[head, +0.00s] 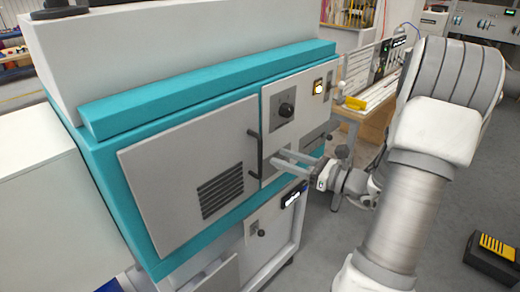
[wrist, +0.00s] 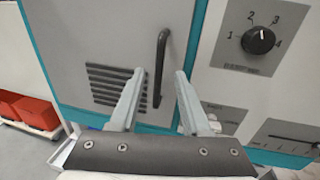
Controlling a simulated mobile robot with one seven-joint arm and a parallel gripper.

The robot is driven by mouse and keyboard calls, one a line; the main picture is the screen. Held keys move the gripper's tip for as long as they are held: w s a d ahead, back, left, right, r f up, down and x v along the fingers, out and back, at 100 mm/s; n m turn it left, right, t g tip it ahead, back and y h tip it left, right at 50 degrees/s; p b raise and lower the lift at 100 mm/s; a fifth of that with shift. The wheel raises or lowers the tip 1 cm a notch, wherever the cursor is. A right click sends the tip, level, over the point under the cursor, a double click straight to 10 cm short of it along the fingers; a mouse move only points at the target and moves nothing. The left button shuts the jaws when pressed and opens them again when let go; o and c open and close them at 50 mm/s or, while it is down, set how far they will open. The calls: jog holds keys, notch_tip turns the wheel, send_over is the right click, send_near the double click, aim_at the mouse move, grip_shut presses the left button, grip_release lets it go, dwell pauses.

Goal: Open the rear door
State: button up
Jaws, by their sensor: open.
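The rear door is a flat light-grey panel (head: 190,170) with dark vent slots, set in the teal-framed machine, and it looks shut. Its black upright bar handle (head: 256,152) is near the door's right edge. The handle also shows in the wrist view (wrist: 161,66), upright and slightly tilted. My gripper (head: 277,160) is open and empty, its two pale fingers pointing at the handle from the right. In the wrist view my gripper's fingertips (wrist: 159,74) lie to either side of the handle's lower half. I cannot tell if they reach its depth; no contact is visible.
A control panel with a black knob (head: 287,109) adjoins the door on the right. A pale cabinet (head: 55,200) stands at the left. A workbench (head: 368,100) is behind, and a black-and-yellow case (head: 493,255) lies on the floor at right.

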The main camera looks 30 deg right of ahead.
jog(key=x, duration=0.7)
jog(key=shift+w+a, duration=0.2)
jog(key=shift+w, duration=0.1)
grip_shut()
dwell(1.0)
